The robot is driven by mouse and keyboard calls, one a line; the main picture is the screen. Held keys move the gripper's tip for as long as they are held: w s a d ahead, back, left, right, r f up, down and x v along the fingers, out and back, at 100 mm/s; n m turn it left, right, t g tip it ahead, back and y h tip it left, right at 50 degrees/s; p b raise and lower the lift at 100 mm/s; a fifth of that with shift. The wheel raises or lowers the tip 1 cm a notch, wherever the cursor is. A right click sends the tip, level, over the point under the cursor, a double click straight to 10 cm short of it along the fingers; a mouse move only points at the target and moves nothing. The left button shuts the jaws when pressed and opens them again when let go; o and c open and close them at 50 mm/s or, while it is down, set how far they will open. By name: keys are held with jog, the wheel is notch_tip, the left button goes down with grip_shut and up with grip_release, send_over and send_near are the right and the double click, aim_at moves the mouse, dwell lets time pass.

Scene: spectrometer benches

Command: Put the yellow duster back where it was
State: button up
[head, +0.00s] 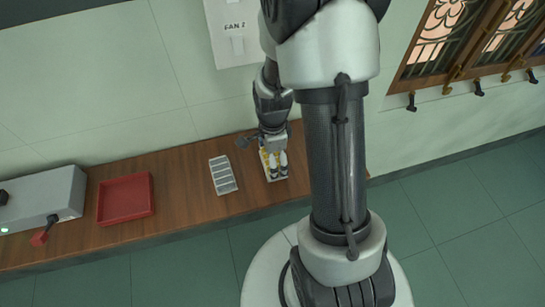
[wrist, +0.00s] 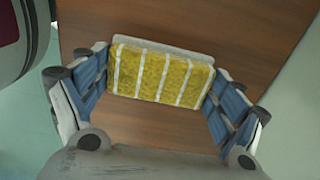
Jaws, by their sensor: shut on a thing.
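The yellow duster (wrist: 160,76) has white stripes and sits between the two fingers of my gripper (wrist: 162,72) in the wrist view. The fingers press on its left and right ends. A pale strip shows along its far edge; I cannot tell if it is part of the duster or something under it. In the head view my gripper (head: 273,168) points down over the right part of the wooden bench, with a bit of yellow and a pale flat piece at it. Whether the duster touches the bench is unclear.
A slotted grey-white rack (head: 223,175) lies just left of my gripper on the bench (head: 180,187). Further left are a red tray (head: 126,198) and a grey instrument box (head: 45,200). A fan switch panel (head: 238,42) is on the wall behind. Hooks (head: 445,89) hang below the window.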

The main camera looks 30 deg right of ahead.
jog(key=o, duration=0.8)
jog(key=s+a+r+n+t+p, duration=0.1)
jog(key=a+r+n, duration=0.15)
jog(key=r, duration=0.55)
jog(key=s+a+r+n+p, duration=0.15)
jog(key=r+n, duration=0.25)
jog(key=r, duration=0.4)
jog(key=s+a+r+n+t+p, duration=0.1)
jog(key=s+a+r+n, duration=0.15)
jog(key=r, duration=0.55)
jog(key=s+a+r+n+t, duration=0.1)
jog(key=s+r+n, duration=0.1)
jog(key=s+n, duration=0.1)
jog(key=s+a+r+n, duration=0.1)
jog(key=s+r+n, duration=0.1)
jog(key=n, duration=0.3)
jog(key=s+a+r+n+t, duration=0.1)
jog(key=s+a+r+n, duration=0.1)
jog(key=s+n, duration=0.1)
jog(key=shift+s+n+t, duration=0.3)
jog(key=shift+n, duration=0.3)
jog(key=shift+f, duration=0.15)
jog(key=shift+a+f+b, duration=0.1)
jog(key=shift+f+b, duration=0.6)
jog(key=shift+f, duration=0.05)
